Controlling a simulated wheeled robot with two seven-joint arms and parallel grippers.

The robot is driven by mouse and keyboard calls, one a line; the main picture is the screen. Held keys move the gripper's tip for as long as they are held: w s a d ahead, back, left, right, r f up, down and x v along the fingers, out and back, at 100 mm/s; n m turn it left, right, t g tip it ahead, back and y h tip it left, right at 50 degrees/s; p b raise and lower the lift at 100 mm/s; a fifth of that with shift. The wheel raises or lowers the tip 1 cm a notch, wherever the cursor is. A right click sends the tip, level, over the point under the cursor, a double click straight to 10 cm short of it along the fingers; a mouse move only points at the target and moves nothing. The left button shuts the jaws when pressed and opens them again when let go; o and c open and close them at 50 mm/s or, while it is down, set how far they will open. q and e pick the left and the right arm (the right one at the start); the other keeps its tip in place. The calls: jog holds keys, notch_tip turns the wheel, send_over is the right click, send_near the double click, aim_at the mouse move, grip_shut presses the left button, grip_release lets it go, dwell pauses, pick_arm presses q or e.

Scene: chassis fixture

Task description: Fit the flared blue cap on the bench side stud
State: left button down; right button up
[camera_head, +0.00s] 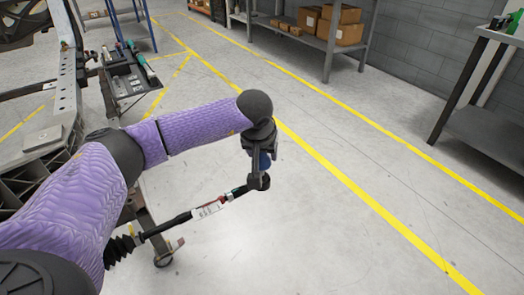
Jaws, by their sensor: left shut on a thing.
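My left gripper (259,166) is in the middle of the view, pointing down at the end of my purple arm. A dark rod (208,210) with a white label, a red band and a black ribbed boot runs from the lower left up to the gripper. Its right end lies right at the fingertips. The stud there is hidden, and I cannot tell whether the cap touches it. My right gripper is out of view.
The chassis frame (68,105) stands at the left, with a dark tool tray (128,82) beside it. A grey bench (487,135) stands at the right, and a shelf with cardboard boxes (340,22) at the back. The floor right of the gripper is clear.

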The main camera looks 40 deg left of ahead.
pick_arm(q)
jog(key=shift+f, duration=0.15)
jog(key=shift+f+b, duration=0.3)
jog(key=shift+f, duration=0.05)
jog(key=shift+f+b, duration=0.4)
jog(key=shift+f, duration=0.3)
jog(key=shift+f+b, duration=0.55)
jog(key=shift+f, duration=0.35)
